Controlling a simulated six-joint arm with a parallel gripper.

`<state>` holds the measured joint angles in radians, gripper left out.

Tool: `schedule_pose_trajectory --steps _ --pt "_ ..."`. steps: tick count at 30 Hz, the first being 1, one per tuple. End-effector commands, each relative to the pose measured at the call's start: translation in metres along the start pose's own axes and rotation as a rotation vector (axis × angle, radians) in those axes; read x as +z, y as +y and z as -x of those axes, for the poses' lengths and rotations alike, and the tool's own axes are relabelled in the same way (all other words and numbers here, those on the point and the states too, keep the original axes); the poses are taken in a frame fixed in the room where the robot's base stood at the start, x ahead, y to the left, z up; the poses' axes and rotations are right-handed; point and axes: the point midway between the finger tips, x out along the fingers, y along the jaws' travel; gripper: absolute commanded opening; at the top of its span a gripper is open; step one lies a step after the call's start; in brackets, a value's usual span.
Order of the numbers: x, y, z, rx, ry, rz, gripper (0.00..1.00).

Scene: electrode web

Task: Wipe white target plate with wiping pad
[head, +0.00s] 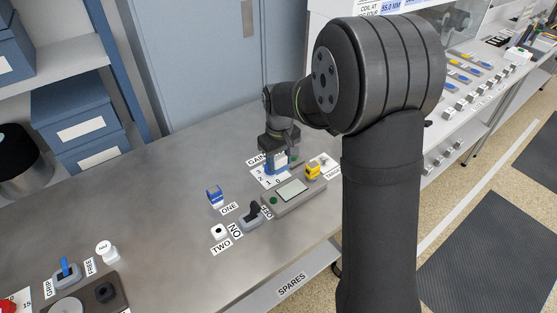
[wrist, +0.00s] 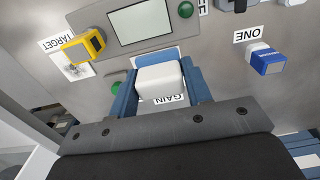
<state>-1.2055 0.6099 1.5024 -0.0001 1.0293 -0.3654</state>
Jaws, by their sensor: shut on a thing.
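My gripper (head: 278,161) points down over the bench at the GAIN label. In the wrist view its two blue fingers (wrist: 158,88) are shut on a white block (wrist: 160,80). A blue part (wrist: 153,56) shows just beyond the block. I cannot tell for sure that this block is the wiping pad, or whether it touches the bench. A small white plate (wrist: 76,71) lies by the TARGET label, left of the gripper in the wrist view and partly behind a yellow block (wrist: 83,46). In the head view the plate (head: 323,160) is right of the gripper.
A grey device with a pale screen (head: 292,190) stands close to the gripper, with the yellow block at its corner. A blue-and-white block (head: 214,195) stands by the ONE label. A black-levered switch (head: 252,216) is in front.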

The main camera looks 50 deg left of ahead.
Motion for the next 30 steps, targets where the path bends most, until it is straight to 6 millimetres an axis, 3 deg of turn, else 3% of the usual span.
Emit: schedule_pose_trajectory --steps 5,8,12,19,24,30 --pt "-0.007 0.017 -0.002 0.0 -0.001 -0.003 0.26" --pt "-0.019 0.046 -0.005 0.0 0.0 -0.006 0.26" --pt "-0.033 0.1 -0.011 0.0 -0.001 -0.007 0.26" --pt "-0.042 0.173 -0.02 0.0 0.0 -0.004 0.26" --pt "-0.043 0.196 -0.024 0.0 0.0 -0.001 0.26" --pt "-0.043 0.199 -0.032 0.0 -0.001 0.0 0.26"
